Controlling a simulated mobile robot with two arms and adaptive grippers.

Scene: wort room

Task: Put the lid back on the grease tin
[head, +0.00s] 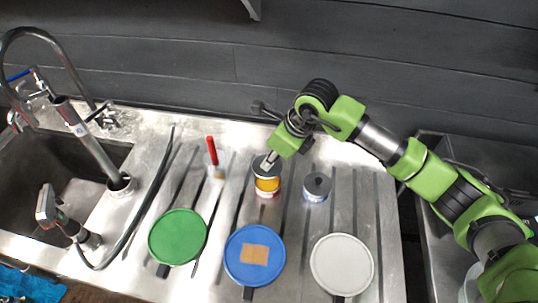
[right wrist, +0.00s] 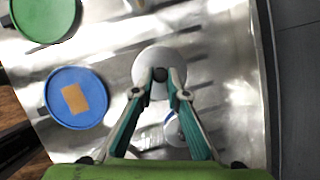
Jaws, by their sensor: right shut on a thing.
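My left gripper is not in view.
A grey tin with a dark top (head: 317,188) stands close on the right. A clear cup with a red-handled tool (head: 213,158) is to the left. Green (head: 177,237), blue (head: 240,270) and white (head: 342,264) discs lie in front. A sink (head: 60,165) is at left.

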